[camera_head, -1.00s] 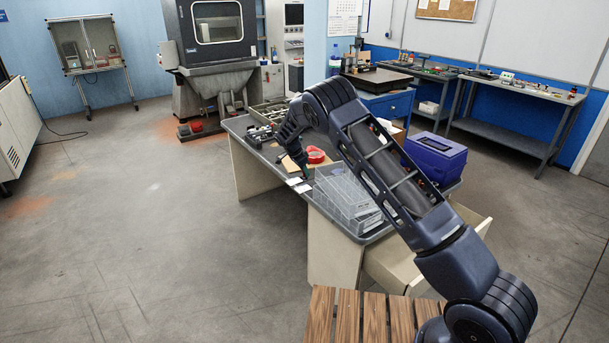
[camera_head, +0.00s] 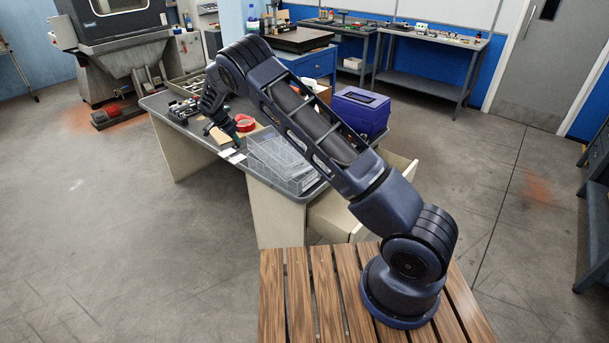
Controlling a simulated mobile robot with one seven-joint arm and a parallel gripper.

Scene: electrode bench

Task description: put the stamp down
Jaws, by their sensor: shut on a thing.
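My gripper (camera_head: 226,124) is at the left part of the grey desk (camera_head: 163,103), low over its top. It is shut on the stamp, which is small and dark at this distance. I cannot tell whether the stamp touches the desk. A flat tan piece (camera_head: 219,137) and white cards (camera_head: 233,156) lie just below the gripper in the picture.
A red tape roll (camera_head: 244,123) lies right of the gripper. Clear plastic trays (camera_head: 281,160) fill the desk's near middle. A blue-purple box (camera_head: 360,112) stands behind my arm. Small dark items (camera_head: 184,109) lie at the desk's left, and an open drawer (camera_head: 338,215) juts out.

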